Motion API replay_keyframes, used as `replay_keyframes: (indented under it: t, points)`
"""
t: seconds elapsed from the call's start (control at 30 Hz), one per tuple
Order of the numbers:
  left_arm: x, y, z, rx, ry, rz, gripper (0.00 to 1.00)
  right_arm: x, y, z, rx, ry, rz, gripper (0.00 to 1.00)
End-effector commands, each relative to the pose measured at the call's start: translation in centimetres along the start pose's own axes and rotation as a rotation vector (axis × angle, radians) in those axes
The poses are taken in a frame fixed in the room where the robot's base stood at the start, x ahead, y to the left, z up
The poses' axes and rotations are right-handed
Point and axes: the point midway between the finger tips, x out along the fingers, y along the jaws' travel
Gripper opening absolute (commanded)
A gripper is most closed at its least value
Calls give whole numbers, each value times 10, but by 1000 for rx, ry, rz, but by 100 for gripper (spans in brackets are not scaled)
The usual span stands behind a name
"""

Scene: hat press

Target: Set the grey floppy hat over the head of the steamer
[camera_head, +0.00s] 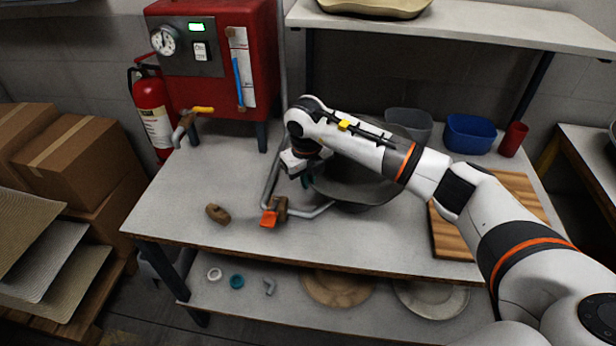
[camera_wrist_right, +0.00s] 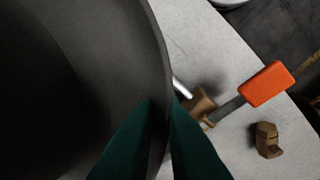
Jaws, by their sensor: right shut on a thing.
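The grey floppy hat (camera_head: 352,187) is near the middle of the table, partly hidden behind my right arm. My right gripper (camera_head: 305,182) is at the hat's left edge. In the right wrist view the teal fingers (camera_wrist_right: 168,108) are shut on the rim of the hat (camera_wrist_right: 90,70), which fills the left side. The steamer is a red box (camera_head: 215,60) with a gauge at the back left. A metal pipe (camera_head: 270,180) bends along the table towards the hat; its end and the steamer's head are hidden. I cannot tell whether the hat touches the head.
An orange-handled valve (camera_head: 270,218) sits on the pipe, left of the hat. A striped board (camera_head: 500,205) is at right. Grey (camera_head: 408,124) and blue (camera_head: 470,134) bins and a red cup (camera_head: 513,139) stand behind. The front left is clear.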

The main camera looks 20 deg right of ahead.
Motion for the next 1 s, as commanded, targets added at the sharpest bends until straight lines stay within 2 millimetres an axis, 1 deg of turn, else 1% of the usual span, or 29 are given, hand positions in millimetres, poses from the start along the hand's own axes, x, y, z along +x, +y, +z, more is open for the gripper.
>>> replay_keyframes:
  t: [0.27, 1.0]
  points:
    - [0, 0, 0, 0, 0, 0, 36, 0, 0, 0, 0, 1, 1, 0]
    - [8, 0, -1, 1, 1, 0, 36, 9, 0, 1, 0, 1, 0, 0]
